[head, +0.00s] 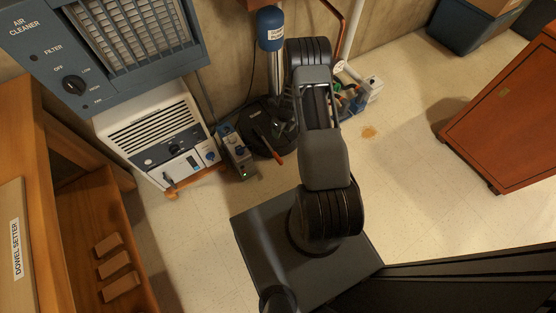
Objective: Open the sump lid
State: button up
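The sump lid (256,122) is a dark, round cover on the floor by the back wall. It looks flat and shut, as far as I can see. A bar with a red-orange end (277,158) lies at its front edge; I cannot tell whether it is the lid's handle. A grey pipe with a blue sleeve (271,30) rises at the lid's back. My arm folds over the lid's right side and hides part of it. My gripper (284,129) seems to be the dark shape above the lid's right part; its fingers are too unclear to read.
A small grey box with a blue knob (239,156) stands left of the lid. A white dehumidifier (157,135) and a blue air cleaner (110,45) are further left. Bottles (350,97) stand right of my arm. An orange cabinet (510,115) is at right, with open floor between.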

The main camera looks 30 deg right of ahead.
aim_at(278, 157)
jog(key=f+m+b, duration=0.1)
jog(key=f+b, duration=0.1)
jog(key=f, duration=0.4)
jog(key=s+a+f+m+b, duration=0.1)
jog(key=f+b, duration=0.1)
jog(key=f, duration=0.5)
jog(key=a+f+m+b, duration=0.1)
jog(key=f+b, duration=0.1)
jog(key=f, duration=0.4)
jog(key=shift+s+f, duration=0.25)
jog(key=shift+s, duration=0.1)
jog(key=shift+c, duration=0.2)
grip_shut()
